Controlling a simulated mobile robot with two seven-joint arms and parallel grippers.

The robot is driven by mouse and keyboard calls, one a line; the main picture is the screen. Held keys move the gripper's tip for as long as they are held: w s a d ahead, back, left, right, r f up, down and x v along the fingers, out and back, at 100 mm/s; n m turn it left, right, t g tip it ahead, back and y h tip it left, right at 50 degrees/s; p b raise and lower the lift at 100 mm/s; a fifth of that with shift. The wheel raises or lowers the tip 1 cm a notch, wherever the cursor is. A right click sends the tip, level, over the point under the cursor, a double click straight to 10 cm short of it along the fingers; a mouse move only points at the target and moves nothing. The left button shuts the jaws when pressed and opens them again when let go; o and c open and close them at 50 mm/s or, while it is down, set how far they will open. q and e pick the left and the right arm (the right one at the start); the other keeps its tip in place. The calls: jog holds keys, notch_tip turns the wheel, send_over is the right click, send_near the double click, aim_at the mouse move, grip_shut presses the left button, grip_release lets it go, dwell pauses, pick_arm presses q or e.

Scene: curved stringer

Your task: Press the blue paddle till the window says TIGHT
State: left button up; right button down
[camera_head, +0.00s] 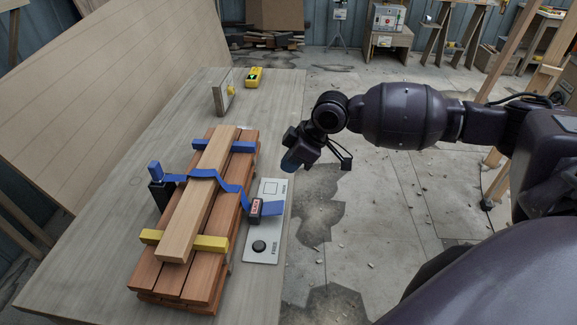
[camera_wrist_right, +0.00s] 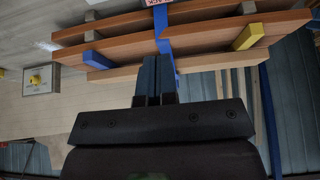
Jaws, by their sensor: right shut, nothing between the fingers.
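A blue strap (camera_head: 232,186) crosses a light board (camera_head: 205,190) on a stack of reddish boards (camera_head: 176,279). At its right end is a buckle with a small red-and-white window (camera_head: 255,207); its word is tiny but looks like SLACK. A flat blue paddle (camera_head: 273,208) sticks out right of the window, over a grey panel. My right gripper (camera_head: 290,164) is shut and empty, up and right of the paddle, apart from it. Its closed fingers show in the right wrist view (camera_wrist_right: 156,80), where the window (camera_wrist_right: 158,2) is cut off at the top. My left gripper is out of view.
The grey panel (camera_head: 263,189) has a black round button (camera_head: 259,246). A yellow clamp bar (camera_head: 213,243) crosses the stack's near end. A blue block on a black post (camera_head: 160,193) stands left. A yellow device (camera_head: 254,77) lies at the back of the table (camera_head: 120,170).

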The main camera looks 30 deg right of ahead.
jog(key=w+a+r+n+h+b, duration=0.1)
jog(key=w+a+r+n+b, duration=0.3)
jog(key=w+a, duration=0.55)
pick_arm(q)
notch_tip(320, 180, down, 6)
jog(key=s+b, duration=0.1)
jog(key=b, duration=0.1)
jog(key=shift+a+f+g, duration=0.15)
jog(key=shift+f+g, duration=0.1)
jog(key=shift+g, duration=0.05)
pick_arm(e)
jog(key=s+d+f+n+g+h, duration=0.3)
jog(key=s+f+n+g+h, duration=0.1)
jog(key=n, duration=1)
jog(key=shift+s+d+f+g+h, duration=0.15)
jog(key=shift+s+d+g+h, duration=0.2)
jog(key=shift+g+h, duration=0.65)
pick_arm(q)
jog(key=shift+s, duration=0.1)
